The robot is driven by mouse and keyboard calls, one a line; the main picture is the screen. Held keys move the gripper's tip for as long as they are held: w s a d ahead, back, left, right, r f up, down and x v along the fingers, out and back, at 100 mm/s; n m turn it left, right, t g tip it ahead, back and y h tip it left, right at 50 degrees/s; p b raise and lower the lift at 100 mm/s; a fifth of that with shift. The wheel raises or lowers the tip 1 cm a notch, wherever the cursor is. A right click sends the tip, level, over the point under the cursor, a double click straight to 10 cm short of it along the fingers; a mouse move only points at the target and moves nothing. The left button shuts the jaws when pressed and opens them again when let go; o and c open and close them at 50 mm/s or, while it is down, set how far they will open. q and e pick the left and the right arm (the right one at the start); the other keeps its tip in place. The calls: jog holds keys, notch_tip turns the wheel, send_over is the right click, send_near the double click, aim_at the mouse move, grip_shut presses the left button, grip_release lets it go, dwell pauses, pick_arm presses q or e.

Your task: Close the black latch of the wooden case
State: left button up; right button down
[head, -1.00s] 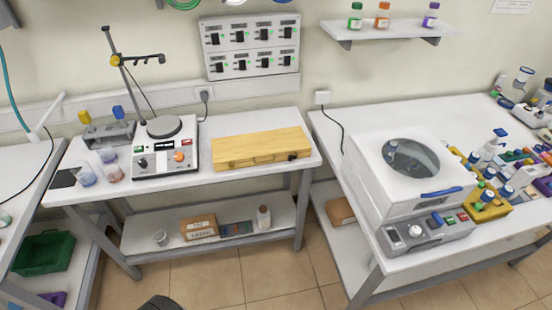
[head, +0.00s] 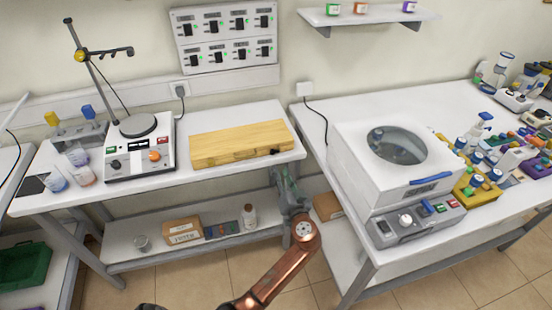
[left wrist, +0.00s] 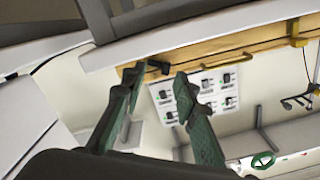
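The wooden case (head: 228,146) lies with its lid down on the left table, near the front edge. Its black latch (head: 275,151) is on the front face near the right end. In the left wrist view the case (left wrist: 225,44) runs across the top, with the black latch (left wrist: 158,66) on it. I cannot tell the latch's exact position. My left gripper (head: 283,176) is in front of the table's right front corner, below the latch. In the left wrist view its green fingers (left wrist: 160,82) are spread and empty, apart from the latch. My right gripper is not in view.
A hot-plate device (head: 140,158) with a stand is left of the case. A white centrifuge (head: 395,160) stands on the right table. The table edge (head: 303,155) is beside my left gripper. The lower shelf holds a cardboard box (head: 183,231) and a bottle (head: 249,216).

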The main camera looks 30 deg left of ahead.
aim_at(273, 154)
pick_arm(q)
jog(key=shift+n+y, duration=0.3)
jog(key=x, duration=0.2)
jog(key=r+x, duration=0.1)
jog(key=x, duration=0.4)
jog(key=shift+w+a+r+b, duration=0.1)
jog(key=shift+a+r+b, duration=0.2)
jog(key=shift+a+r, duration=0.05)
jog(key=shift+c, duration=0.3)
grip_shut()
jog(key=shift+d, duration=0.1)
